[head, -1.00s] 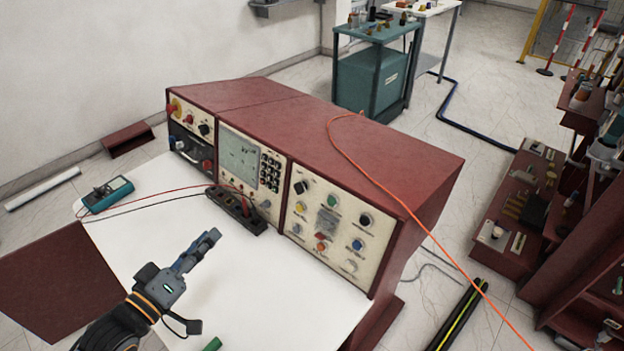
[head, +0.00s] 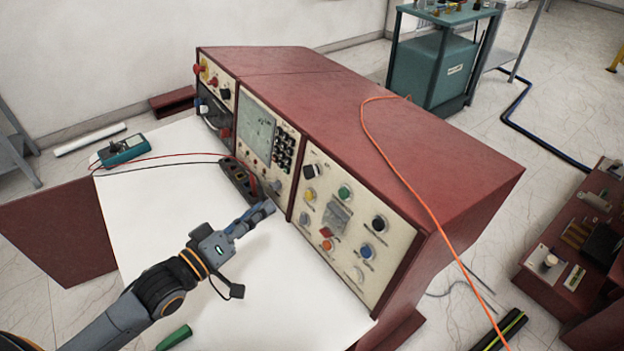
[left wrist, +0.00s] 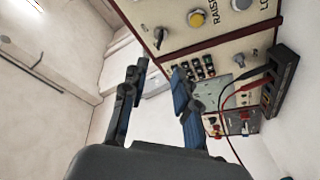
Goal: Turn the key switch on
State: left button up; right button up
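The red control console (head: 440,130) stands on a white table, its cream panels facing my left arm. The right panel (head: 320,262) carries a black selector knob (head: 312,171), a round black knob (head: 379,224) and coloured buttons. I cannot tell which small fitting is the key switch. My left gripper (head: 262,211) is in front of the panels, near the seam between the middle and right ones, apparently not touching. In the left wrist view its two fingers (left wrist: 158,78) are spread with nothing between them. A yellow button (left wrist: 196,18) shows beyond. My right gripper is out of view.
A black terminal strip (head: 238,182) with red and black leads lies before the middle panel. A teal meter (head: 123,149) sits at the table's far left. A green handle (head: 174,338) lies at the near edge. An orange cable (head: 400,175) crosses the console top. The white tabletop (head: 150,220) is mostly clear.

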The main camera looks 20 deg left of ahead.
aim_at(305, 175)
pick_arm(q)
jog(key=p+x, duration=0.1)
jog(key=x, duration=1.1)
jog(key=shift+w+d+p, duration=0.15)
jog(key=shift+w+p, duration=0.15)
jog(key=shift+p, duration=0.1)
jog(key=shift+w+d, duration=0.25)
jog(key=shift+w, duration=0.25)
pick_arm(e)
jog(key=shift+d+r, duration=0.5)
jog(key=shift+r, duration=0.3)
pick_arm(q)
grip_shut()
